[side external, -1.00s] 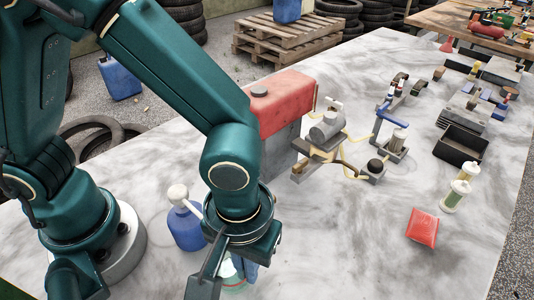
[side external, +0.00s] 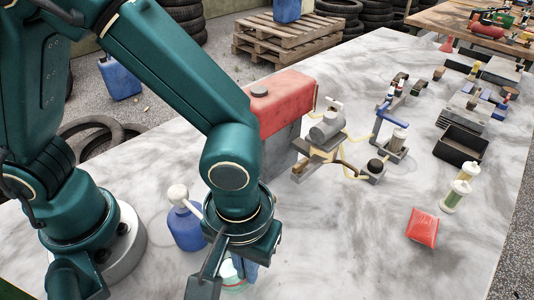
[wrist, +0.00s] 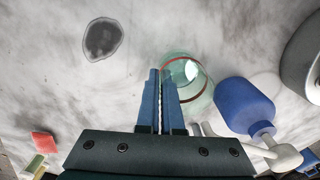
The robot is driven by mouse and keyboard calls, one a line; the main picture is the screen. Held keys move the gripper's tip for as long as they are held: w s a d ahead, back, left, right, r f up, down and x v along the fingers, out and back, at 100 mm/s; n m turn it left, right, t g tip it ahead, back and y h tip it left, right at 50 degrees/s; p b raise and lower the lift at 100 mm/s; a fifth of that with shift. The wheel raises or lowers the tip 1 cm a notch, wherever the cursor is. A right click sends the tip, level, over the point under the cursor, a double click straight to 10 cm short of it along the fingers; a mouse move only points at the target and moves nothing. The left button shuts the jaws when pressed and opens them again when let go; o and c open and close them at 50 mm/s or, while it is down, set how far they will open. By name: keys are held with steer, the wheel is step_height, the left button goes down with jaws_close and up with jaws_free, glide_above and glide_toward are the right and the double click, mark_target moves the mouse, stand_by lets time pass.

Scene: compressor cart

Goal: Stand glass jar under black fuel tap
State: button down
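The glass jar (wrist: 188,80), clear green with a red ring, is beside my gripper (wrist: 162,70) in the wrist view. The two blue fingers are close together, with a narrow gap. One finger overlaps the jar's left edge; I cannot tell whether the jar's wall is between them. In the side view my gripper (side external: 250,272) hides part of the jar (side external: 232,275) low in the picture. A black knob (side external: 377,165) sits on a small grey block right of the engine; I cannot tell whether it is the black fuel tap.
A blue bottle with a white top (side external: 186,225) stands close left of the jar. A red tank (side external: 285,100) and grey engine (side external: 327,127) are behind. The table's middle front is clear.

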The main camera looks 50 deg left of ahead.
steer(key=shift+w, duration=5)
steer(key=c, duration=1)
jaws_free()
steer(key=shift+r, duration=0.1)
step_height(320, 180, up, 5)
steer(key=shift+f, duration=0.1)
